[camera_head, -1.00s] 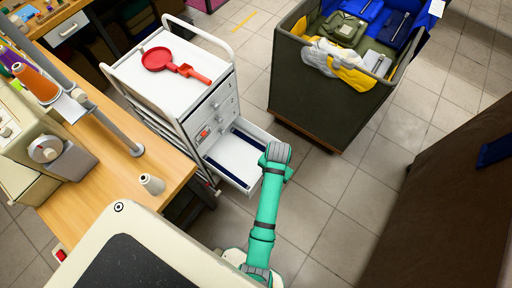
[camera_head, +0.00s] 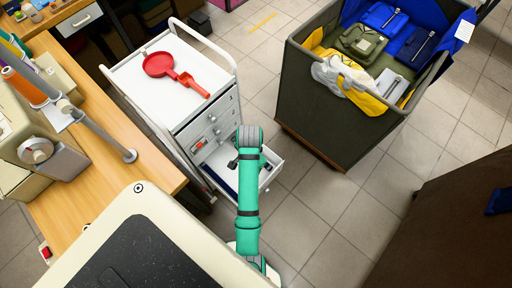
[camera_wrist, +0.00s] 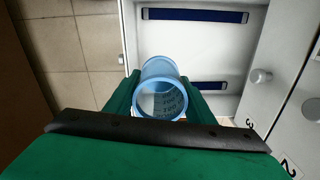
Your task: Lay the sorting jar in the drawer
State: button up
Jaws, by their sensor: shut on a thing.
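The sorting jar (camera_wrist: 160,91) is a clear blue open cylinder with markings on its wall. In the wrist view it sits between the two green fingers of my gripper (camera_wrist: 160,97), which is shut on it. The open drawer (camera_head: 264,176) is white and sticks out low from the white cart. In the wrist view the drawer (camera_wrist: 196,46) lies beyond the jar, with two dark blue strips on its floor. The jar appears over the drawer's left edge in that view; its height above it is unclear. My arm hides the jar and part of the drawer in the head view.
A dark bin of bagged goods (camera_head: 335,110) stands to the right. A wooden workbench (camera_head: 100,165) is at left. Tiled floor lies between.

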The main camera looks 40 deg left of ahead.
jog(key=shift+w+d+f, duration=0.1)
jog(key=shift+w+f, duration=0.05)
jog(key=shift+f, duration=0.1)
jog(key=shift+s+f, duration=0.35)
jog(key=shift+f, duration=0.3)
jog(key=shift+d+f, duration=0.2)
jog(key=shift+f, duration=0.5)
jog(key=shift+w+a+f, duration=0.1)
jog(key=shift+f, duration=6.45)
jog(key=shift+f, duration=0.55)
jog(key=o, duration=1.2)
jog(key=shift+o, duration=0.2)
